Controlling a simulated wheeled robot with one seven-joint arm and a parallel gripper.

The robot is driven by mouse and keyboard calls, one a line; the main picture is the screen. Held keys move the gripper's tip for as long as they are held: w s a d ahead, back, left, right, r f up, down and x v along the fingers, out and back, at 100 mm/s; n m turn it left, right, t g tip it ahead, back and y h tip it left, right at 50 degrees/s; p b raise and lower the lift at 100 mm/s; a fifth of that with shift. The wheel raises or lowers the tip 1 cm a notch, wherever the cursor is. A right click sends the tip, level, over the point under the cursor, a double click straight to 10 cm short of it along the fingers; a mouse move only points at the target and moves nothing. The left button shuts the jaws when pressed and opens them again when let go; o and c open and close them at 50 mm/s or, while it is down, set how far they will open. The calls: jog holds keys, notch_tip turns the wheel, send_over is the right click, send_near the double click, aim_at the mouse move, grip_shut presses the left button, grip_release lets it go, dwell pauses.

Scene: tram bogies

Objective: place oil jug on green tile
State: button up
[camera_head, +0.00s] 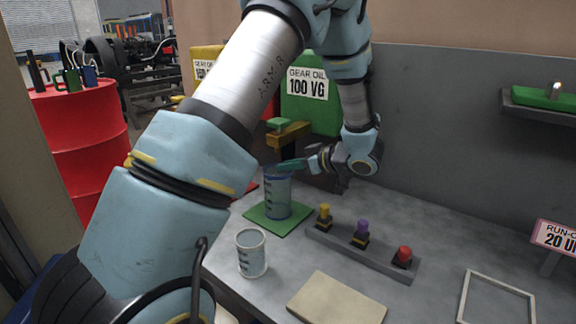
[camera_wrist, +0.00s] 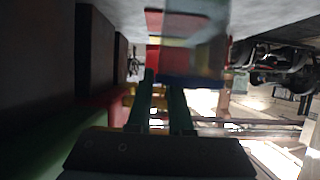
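The oil jug (camera_head: 278,197) is a clear bluish cylinder with dark marks and a blue rim. It stands upright over the green tile (camera_head: 257,218), on the bench's left part. Whether its base touches the tile is hard to tell. My gripper (camera_head: 285,165) reaches in from the right at the jug's rim. In the wrist view, the two dark green fingers (camera_wrist: 162,80) are apart, with background between them. The blurred jug (camera_wrist: 192,45) is at their tips. Whether they hold the jug's rim or handle is not clear.
A clear beaker (camera_head: 251,254) stands in front of the tile. A rack (camera_head: 340,247) with yellow, purple and red knobs is to the right. A beige pad (camera_head: 337,302) and an empty frame (camera_head: 497,299) lie at the front. A red drum (camera_head: 80,140) stands left.

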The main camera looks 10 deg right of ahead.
jog(key=o, duration=0.3)
jog(key=b+v, duration=0.2)
jog(key=v, duration=1)
jog(key=shift+r, duration=0.2)
